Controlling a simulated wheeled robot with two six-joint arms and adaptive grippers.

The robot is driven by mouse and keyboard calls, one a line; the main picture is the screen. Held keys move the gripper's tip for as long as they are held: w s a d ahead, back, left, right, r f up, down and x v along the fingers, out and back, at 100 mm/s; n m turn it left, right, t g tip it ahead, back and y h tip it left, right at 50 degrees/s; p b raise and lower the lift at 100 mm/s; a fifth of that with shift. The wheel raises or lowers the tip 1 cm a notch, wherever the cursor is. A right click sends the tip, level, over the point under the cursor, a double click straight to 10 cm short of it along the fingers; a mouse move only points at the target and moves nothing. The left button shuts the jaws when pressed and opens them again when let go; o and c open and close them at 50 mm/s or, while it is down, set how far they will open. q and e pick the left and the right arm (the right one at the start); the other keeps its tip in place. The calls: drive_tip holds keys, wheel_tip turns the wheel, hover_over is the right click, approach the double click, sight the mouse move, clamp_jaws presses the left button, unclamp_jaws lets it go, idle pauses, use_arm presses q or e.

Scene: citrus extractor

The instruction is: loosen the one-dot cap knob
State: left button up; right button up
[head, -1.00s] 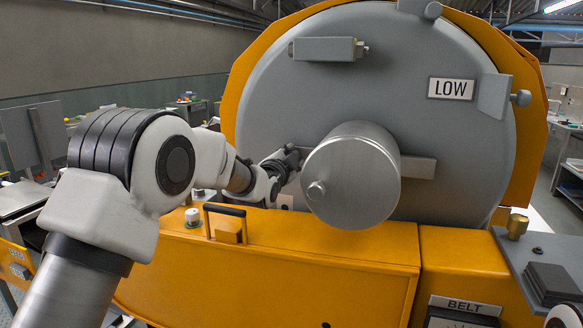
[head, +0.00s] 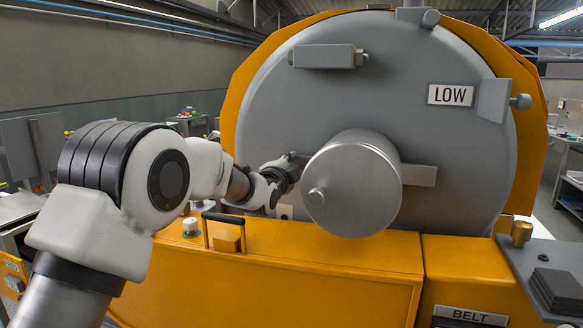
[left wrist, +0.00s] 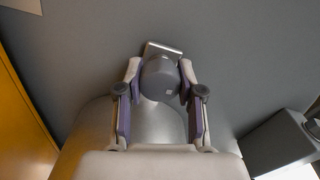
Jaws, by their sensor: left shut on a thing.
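A dark grey round cap knob (left wrist: 160,76) sits between the fingers of my left gripper (left wrist: 159,78) in the left wrist view, in front of a pale bracket plate. It carries small pale marks on its face and near its upper edge; I cannot count dots clearly. The gripper is shut on this knob. In the head view my left gripper (head: 290,166) is at the left side of the big silver cylinder (head: 352,184), against the grey round door (head: 440,130). The knob is hidden there by my wrist. My right gripper is not in view.
The yellow housing (head: 290,270) with a black handle (head: 224,216) lies below my left arm. A brass knob (head: 521,234) stands at right.

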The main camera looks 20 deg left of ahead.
use_arm(q)
drive_tip(key=o, duration=1.2)
drive_tip(key=shift+f, duration=0.1)
drive_tip(key=s, duration=1.2)
drive_tip(key=shift+a, duration=0.15)
